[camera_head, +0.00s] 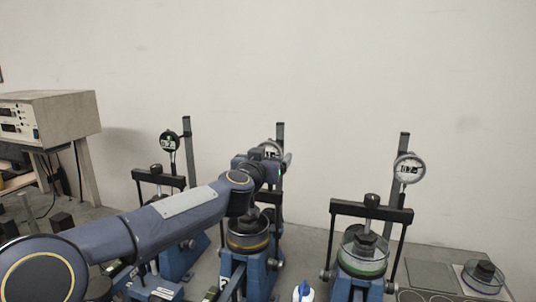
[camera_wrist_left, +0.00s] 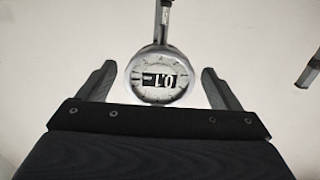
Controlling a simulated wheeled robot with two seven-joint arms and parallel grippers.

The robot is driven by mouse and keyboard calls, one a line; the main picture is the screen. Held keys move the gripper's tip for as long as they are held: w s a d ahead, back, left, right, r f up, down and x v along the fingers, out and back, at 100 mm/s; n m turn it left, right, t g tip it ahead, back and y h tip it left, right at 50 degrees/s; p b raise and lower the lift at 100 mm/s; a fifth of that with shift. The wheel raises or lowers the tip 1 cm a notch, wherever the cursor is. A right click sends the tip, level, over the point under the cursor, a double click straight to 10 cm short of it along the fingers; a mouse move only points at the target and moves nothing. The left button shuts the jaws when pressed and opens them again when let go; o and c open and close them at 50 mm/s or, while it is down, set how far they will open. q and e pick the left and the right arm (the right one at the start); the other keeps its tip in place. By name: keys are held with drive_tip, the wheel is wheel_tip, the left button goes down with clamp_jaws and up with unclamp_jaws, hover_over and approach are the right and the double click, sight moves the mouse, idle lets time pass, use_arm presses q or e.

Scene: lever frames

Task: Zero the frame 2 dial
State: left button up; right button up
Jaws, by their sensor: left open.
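The middle lever frame, which I take as frame 2, has a blue base (camera_head: 250,268) and a round dial (camera_head: 270,148) on an upright post. The dial is partly hidden behind my left gripper (camera_head: 280,160) in the head view. In the left wrist view the same round dial (camera_wrist_left: 157,76), with a pale face and a dark digital window, sits between the two spread fingers of my left gripper (camera_wrist_left: 158,84). There is a gap to each finger, so the gripper is open and holds nothing. The digits are hard to read for certain. My right gripper is not in view.
A left lever frame with a dark dial (camera_head: 169,140) and a right one with a pale dial (camera_head: 408,168) flank the middle frame. A grey instrument box (camera_head: 55,118) stands far left. A dark weight in a clear dish (camera_head: 484,276) lies far right. A wall rises behind.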

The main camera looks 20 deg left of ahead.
use_arm(q)
drive_tip(key=shift+w, duration=0.6)
